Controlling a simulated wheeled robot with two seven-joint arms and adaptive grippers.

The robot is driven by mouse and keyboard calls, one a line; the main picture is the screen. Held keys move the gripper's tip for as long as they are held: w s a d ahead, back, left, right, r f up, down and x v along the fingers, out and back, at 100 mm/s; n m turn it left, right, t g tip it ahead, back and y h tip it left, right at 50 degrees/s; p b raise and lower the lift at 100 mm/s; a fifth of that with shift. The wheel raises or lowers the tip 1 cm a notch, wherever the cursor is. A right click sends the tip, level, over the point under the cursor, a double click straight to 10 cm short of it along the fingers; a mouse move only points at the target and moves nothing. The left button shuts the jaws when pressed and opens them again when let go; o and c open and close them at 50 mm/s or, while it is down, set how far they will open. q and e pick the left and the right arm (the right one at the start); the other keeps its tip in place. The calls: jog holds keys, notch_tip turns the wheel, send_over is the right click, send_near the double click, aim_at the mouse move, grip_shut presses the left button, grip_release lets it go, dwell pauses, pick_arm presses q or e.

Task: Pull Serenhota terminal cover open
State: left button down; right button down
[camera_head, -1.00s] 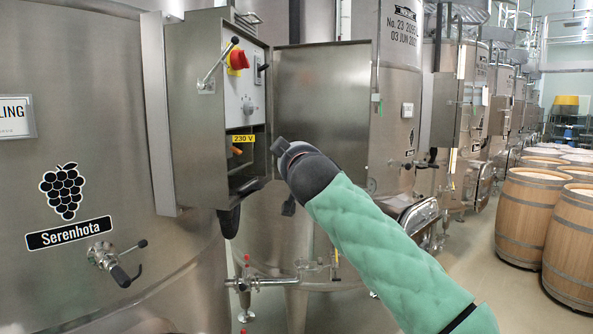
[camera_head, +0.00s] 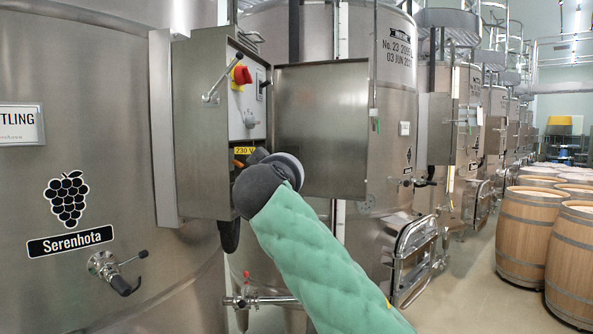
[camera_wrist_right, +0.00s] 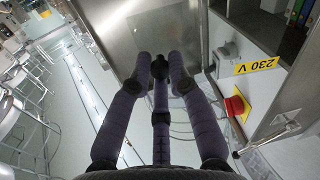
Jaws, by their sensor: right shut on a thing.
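The Serenhota vat (camera_head: 120,190) has a steel terminal box (camera_head: 200,130) on its side. Its cover (camera_head: 325,120), a flat steel door, stands swung open to the right of the box. It also fills the upper middle of the right wrist view (camera_wrist_right: 125,30). My right arm, in a green sleeve, reaches up from below; its dark wrist hides the fingers in the head view. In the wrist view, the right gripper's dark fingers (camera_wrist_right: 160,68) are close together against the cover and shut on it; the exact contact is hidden. My left gripper is not in view.
Inside the box are a red switch (camera_head: 241,75) and a 230 V label (camera_head: 244,151); my wrist hides part of the lower compartment. A vat valve (camera_head: 115,272) sticks out at lower left. Barrels (camera_head: 530,230) stand at right. Floor is clear before them.

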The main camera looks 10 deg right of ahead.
jog(key=shift+w+a+f, duration=0.15)
jog(key=shift+f, duration=0.3)
jog(key=c, duration=1.2)
grip_release()
jog(key=shift+o, duration=0.2)
jog(key=v, duration=1.2)
jog(key=shift+r, duration=0.2)
